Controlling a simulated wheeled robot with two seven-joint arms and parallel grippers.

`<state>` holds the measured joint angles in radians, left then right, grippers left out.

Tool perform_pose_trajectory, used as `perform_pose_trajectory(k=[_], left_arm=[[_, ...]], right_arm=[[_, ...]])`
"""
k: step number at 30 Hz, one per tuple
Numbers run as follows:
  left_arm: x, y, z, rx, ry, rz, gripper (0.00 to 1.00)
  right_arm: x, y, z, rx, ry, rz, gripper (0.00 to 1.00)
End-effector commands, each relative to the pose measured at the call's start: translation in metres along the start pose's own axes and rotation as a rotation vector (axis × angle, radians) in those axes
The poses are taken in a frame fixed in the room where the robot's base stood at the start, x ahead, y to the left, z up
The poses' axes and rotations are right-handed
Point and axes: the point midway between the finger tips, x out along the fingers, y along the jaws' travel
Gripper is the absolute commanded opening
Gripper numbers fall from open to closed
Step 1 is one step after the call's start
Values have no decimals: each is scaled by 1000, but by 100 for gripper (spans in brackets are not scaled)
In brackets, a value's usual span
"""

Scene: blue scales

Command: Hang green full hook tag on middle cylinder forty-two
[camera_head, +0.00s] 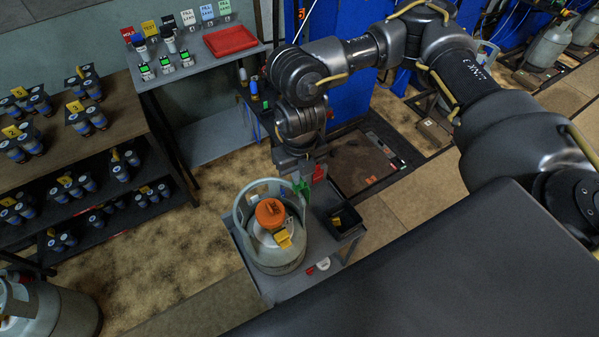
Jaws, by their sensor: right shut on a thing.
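A grey gas cylinder (270,257) with an orange cap (269,213) and an open collar stands upright on a small grey stand, near the middle of the view. A yellow tag (283,240) is at the cap's front. My right gripper (301,179) points down at the collar's back right edge. It is shut on a small green tag (301,189), seen partly beside the collar. I cannot tell whether the tag's hook touches the rim. No number is legible on the cylinder. My left gripper is out of view.
The stand (279,290) also holds a black tray (340,221) to the right. Left are shelves (130,88) with several blue-and-black parts. A table at the back has a red tray (230,40) and coloured tags. Another cylinder (45,312) stands bottom left.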

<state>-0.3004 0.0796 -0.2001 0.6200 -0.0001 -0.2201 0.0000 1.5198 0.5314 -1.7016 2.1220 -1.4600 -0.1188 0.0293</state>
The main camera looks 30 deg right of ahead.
Motion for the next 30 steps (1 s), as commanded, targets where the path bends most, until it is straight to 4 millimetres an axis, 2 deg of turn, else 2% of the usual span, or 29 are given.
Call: perform_pose_trajectory(k=[30], left_arm=[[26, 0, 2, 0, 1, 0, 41]], right_arm=[[34, 0, 0, 0, 1, 0, 0]])
